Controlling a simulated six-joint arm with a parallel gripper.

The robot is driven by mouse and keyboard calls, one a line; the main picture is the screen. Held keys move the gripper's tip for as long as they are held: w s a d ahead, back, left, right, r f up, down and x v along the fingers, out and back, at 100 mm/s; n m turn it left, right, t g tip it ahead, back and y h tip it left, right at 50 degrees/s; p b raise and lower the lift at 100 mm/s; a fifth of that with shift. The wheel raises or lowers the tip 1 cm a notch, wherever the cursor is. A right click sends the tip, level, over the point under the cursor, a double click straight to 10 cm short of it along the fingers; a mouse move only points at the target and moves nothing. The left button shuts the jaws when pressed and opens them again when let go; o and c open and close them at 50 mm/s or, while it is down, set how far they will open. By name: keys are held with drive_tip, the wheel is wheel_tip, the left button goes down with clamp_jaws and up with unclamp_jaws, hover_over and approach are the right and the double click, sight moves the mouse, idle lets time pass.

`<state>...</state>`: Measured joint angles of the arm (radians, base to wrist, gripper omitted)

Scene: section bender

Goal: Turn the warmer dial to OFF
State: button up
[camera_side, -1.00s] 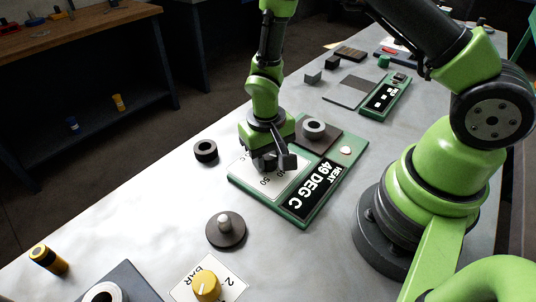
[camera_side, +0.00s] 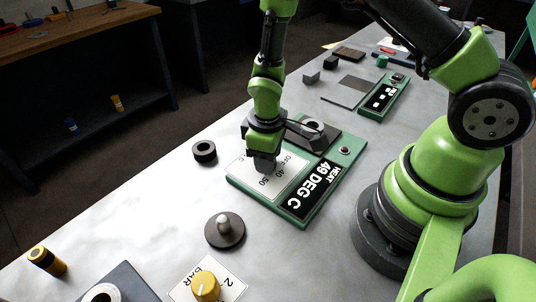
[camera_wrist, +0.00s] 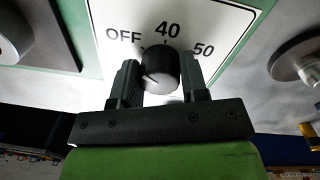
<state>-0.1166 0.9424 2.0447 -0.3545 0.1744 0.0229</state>
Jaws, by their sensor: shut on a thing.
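The warmer dial (camera_wrist: 160,71) is a dark round knob on a white plate (camera_wrist: 215,15) marked OFF, 40 and 50. In the wrist view my gripper (camera_wrist: 159,80) has one finger on each side of the knob and is shut on it. I cannot clearly make out which mark the knob points to. In the side view my gripper (camera_side: 264,165) is over the white plate and hides the dial. The green warmer panel (camera_side: 318,207) has a black display (camera_side: 318,189) reading HEAT 49 DEG C.
A dark disc with a post (camera_side: 225,231) and a yellow knob (camera_side: 206,286) are in front. Bare table lies to the left.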

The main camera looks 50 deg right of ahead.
idle(0.4)
drive_tip(key=o, duration=0.9)
drive_tip(key=shift+r, duration=0.1)
drive_tip(key=r, duration=0.9)
drive_tip(key=shift+s+a+r, duration=0.1)
drive_tip(key=shift+a+r, duration=0.1)
drive_tip(key=shift+r, duration=0.2)
drive_tip(key=s+r+m+t+y, duration=0.1)
drive_tip(key=s+r+m+t, duration=0.1)
drive_tip(key=s+r, duration=0.2)
drive_tip(key=s+r+m+t, duration=0.2)
drive_tip(key=s+r, duration=0.3)
drive_tip(key=r, duration=0.3)
drive_tip(key=s+r+m+t+y, duration=0.1)
drive_tip(key=s+r+m+t, duration=0.2)
drive_tip(key=r, duration=0.4)
drive_tip(key=shift+s+d+m+y, duration=0.1)
drive_tip(key=shift+s+m+y, duration=0.2)
drive_tip(key=shift+s+m, duration=0.3)
